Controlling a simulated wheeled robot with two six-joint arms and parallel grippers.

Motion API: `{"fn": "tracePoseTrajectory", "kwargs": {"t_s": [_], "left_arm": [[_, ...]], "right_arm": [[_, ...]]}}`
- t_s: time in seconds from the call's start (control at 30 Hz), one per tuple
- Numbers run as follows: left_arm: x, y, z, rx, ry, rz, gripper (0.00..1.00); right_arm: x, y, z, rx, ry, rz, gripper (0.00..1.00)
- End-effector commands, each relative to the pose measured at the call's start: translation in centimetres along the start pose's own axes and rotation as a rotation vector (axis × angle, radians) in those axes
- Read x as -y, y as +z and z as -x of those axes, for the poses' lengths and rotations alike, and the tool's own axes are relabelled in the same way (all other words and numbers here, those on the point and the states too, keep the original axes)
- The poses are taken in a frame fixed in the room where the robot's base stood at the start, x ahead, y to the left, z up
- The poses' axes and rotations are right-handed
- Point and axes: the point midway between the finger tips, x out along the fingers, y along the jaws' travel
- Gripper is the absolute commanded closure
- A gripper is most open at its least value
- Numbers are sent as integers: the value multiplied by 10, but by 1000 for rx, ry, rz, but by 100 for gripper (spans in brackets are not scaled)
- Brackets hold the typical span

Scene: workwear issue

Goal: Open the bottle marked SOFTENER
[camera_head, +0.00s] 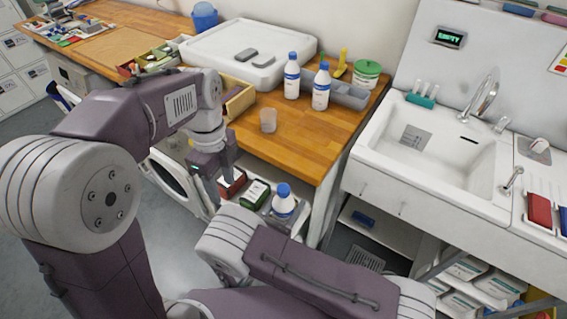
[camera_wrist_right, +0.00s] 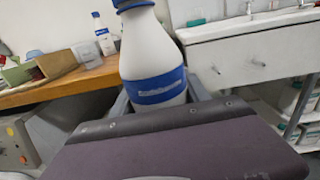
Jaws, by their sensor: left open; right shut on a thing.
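A white bottle with a blue cap and blue label band (camera_wrist_right: 160,88) stands upright between the fingers of my right gripper (camera_wrist_right: 158,100), which is shut on it. Two similar white bottles with blue caps, one further back (camera_head: 291,80) and one nearer (camera_head: 321,90), stand on the wooden counter, labels unreadable.
A clear cup (camera_head: 268,120) stands on the wooden counter (camera_head: 300,140). A red box (camera_head: 232,184) and a green box (camera_head: 254,194) sit low beside my left gripper. A white tray (camera_head: 225,50) lies behind. A sink (camera_head: 430,145) is at right.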

Motion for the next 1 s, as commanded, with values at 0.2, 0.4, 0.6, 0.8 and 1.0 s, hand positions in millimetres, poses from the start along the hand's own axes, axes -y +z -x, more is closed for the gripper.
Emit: {"fn": "tracePoseTrajectory", "kwargs": {"t_s": [0.2,0.4,0.6,0.8,1.0], "left_arm": [[64,-75,54,42,-63,-470,54],[73,-119,47,46,-61,-584,54],[72,-125,45,47,-61,-598,54],[74,-123,15,46,-57,-596,54],[76,-122,-19,46,-59,-595,54]], "right_arm": [[0,0,0,1,0,0,100],[0,0,0,1,0,0,100],[0,0,0,1,0,0,100],[0,0,0,1,0,0,100],[0,0,0,1,0,0,100]]}}
